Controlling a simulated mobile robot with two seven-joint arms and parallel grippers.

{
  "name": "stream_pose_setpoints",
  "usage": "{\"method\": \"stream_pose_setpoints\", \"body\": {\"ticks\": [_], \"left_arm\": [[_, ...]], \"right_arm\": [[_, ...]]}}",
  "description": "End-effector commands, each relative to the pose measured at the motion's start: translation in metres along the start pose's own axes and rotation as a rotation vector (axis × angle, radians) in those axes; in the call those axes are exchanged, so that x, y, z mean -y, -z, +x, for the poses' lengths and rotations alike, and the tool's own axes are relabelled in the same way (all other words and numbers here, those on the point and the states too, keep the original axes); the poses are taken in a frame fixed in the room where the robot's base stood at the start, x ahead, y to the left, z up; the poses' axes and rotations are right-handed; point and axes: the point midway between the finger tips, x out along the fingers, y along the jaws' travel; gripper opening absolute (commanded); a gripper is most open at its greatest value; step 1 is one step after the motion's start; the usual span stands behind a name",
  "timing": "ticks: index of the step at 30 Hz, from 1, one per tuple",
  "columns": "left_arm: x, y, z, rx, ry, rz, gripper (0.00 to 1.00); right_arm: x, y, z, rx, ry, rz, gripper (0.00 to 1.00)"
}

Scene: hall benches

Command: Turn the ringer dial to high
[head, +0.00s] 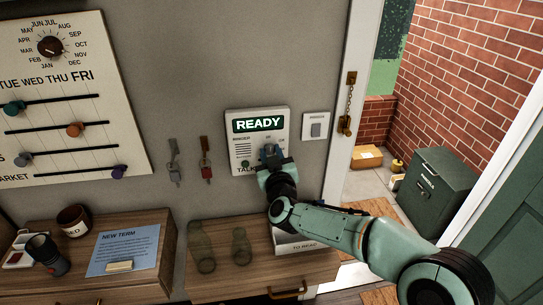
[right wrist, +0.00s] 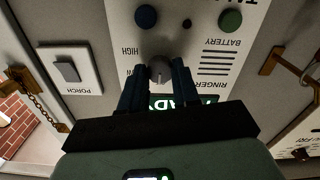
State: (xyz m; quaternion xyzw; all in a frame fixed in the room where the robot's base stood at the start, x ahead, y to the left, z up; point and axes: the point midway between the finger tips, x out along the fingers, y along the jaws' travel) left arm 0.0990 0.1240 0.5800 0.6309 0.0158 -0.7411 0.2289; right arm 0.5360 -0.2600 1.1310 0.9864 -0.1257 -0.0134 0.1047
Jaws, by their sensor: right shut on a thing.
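The white intercom panel (head: 281,122) is on the wall with a lit READY display (head: 259,125). The ringer dial (right wrist: 159,68) is a small grey knob beside the printed words HIGH and RINGER, which appear upside down in the right wrist view. My right gripper (right wrist: 159,80) is shut on the dial, one dark finger on each side. In the head view my right gripper (head: 270,154) covers the dial. I cannot tell exactly where the dial's mark points. A blue button (right wrist: 146,16) and a green button (right wrist: 231,20) are close by. My left gripper is not in view.
A porch switch (head: 316,125) is just right of the panel, before the door frame and chain (head: 348,95). Keys (head: 206,160) hang to the left. A calendar board (head: 70,150) is far left.

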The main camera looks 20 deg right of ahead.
Motion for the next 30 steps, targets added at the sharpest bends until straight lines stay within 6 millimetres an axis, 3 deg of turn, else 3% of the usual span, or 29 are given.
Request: {"method": "stream_pose_setpoints", "body": {"ticks": [30], "left_arm": [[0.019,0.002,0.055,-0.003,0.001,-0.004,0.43]], "right_arm": [[0.000,-0.002,0.000,0.000,0.000,0.887,0.00]]}}
